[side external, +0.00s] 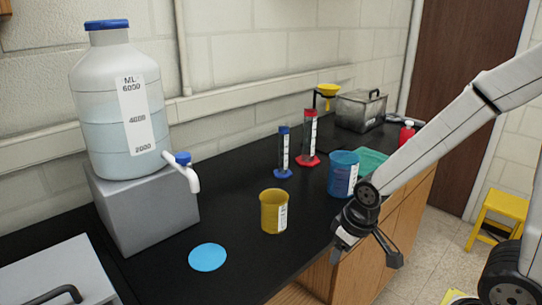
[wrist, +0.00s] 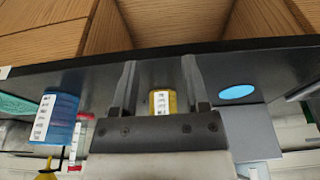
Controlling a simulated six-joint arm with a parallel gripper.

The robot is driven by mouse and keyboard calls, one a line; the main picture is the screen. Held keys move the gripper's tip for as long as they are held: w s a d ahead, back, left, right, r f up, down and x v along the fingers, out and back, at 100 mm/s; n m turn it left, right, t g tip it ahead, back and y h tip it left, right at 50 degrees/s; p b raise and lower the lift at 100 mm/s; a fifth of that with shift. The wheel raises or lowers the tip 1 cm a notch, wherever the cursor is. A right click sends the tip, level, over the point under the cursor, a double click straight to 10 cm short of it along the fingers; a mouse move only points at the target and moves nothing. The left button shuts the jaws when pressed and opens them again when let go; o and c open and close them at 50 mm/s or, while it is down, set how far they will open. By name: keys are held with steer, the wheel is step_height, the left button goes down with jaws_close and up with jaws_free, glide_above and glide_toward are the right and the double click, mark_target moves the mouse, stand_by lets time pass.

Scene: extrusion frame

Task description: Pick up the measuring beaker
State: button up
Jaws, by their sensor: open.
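A yellow measuring beaker (side external: 270,212) with a white scale label stands upright on the black counter. A larger blue beaker (side external: 343,174) with a white label stands behind it to the right. My gripper (side external: 368,254) is open and empty at the counter's front edge, to the right of the yellow beaker and apart from it. The blue beaker (wrist: 57,118) lies to the left there.
A large water jug (side external: 120,105) with a tap sits on a grey block (side external: 150,210). A light blue disc (side external: 208,257) lies below the tap. Blue (side external: 284,150) and red (side external: 309,135) graduated cylinders stand behind the beakers. The counter around the yellow beaker is clear.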

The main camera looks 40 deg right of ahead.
stand_by(0.3)
steer(key=m+t+h, duration=0.5)
steer(key=t+h, duration=0.1)
steer(key=t, duration=0.4)
glide_toward(352, 156)
steer(key=s+r, duration=0.1)
steer(key=shift+s+a, duration=0.1)
steer(key=shift+a, duration=0.15)
steer(key=shift+x, duration=1.3)
steer(key=shift+x, duration=2.6)
